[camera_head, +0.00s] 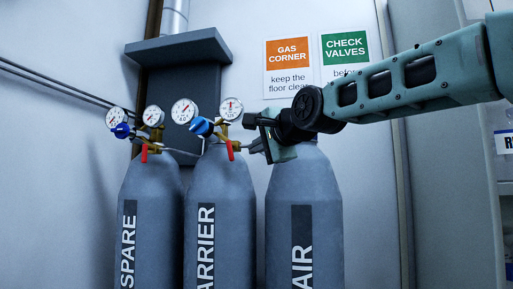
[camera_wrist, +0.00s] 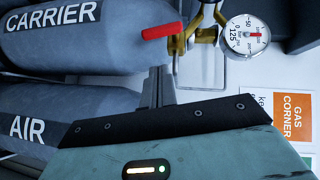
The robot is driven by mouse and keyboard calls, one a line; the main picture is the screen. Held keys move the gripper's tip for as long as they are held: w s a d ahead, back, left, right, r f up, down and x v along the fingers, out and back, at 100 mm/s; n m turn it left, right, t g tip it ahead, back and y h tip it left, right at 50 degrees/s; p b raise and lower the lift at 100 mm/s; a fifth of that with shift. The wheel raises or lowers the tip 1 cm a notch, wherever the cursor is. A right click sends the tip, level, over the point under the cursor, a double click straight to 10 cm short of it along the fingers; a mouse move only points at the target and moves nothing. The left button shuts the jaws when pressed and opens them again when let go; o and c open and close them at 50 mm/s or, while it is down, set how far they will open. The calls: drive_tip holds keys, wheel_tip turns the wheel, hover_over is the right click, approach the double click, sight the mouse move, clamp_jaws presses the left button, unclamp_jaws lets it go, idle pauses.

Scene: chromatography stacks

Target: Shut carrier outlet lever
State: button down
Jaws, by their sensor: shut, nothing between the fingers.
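The carrier cylinder (camera_head: 219,185) stands between the SPARE and AIR cylinders; its label shows sideways in the wrist view (camera_wrist: 52,15). Its red outlet lever (camera_head: 230,150) hangs down from the brass outlet. In the wrist view the lever (camera_wrist: 162,32) points left from the brass valve (camera_wrist: 180,43). My gripper (camera_head: 253,146) is shut and empty, just right of the lever, above the AIR cylinder's top. In the wrist view my gripper's fingertips (camera_wrist: 158,72) lie just below the lever; a small gap seems to separate them, but contact is hard to tell.
The carrier's gauges (camera_head: 231,109) and blue knob (camera_head: 201,127) sit left of and above my gripper. The SPARE cylinder (camera_head: 150,190) has a red lever (camera_head: 144,153) too. The AIR cylinder (camera_head: 304,185) stands below my wrist. Signs (camera_head: 288,66) hang on the wall behind.

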drive_tip(key=v, duration=1)
drive_tip(key=shift+d+b, duration=0.2)
drive_tip(key=shift+b, duration=0.1)
